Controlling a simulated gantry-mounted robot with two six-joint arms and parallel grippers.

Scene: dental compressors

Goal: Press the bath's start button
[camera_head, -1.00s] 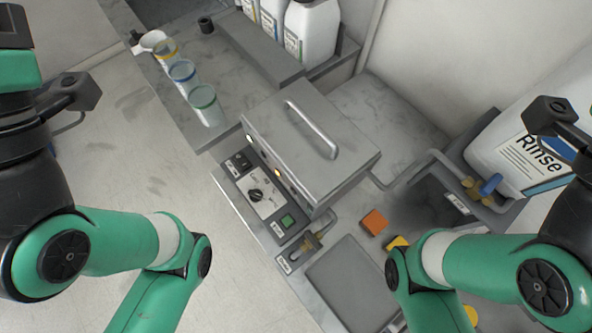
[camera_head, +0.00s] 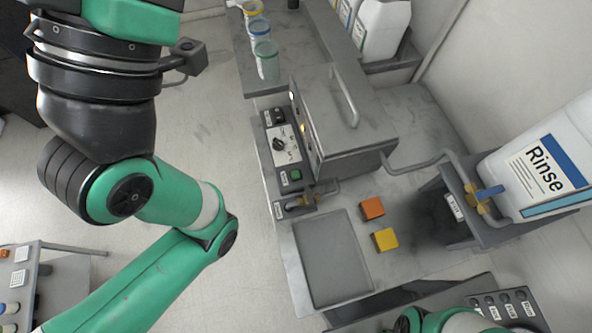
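The bath (camera_head: 352,140) is a grey metal box with a closed, handled lid, at the upper middle of the head view. My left arm crosses the left of the view and my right arm shows only at the bottom edge. Neither gripper is in the picture.
A grey tray (camera_head: 333,262) lies in front of the bath, with an orange block (camera_head: 372,208) and a yellow block (camera_head: 386,239) beside it. A Rinse container (camera_head: 537,158) stands at right by a blue-handled tap (camera_head: 489,192). Several cups (camera_head: 265,60) stand at the back.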

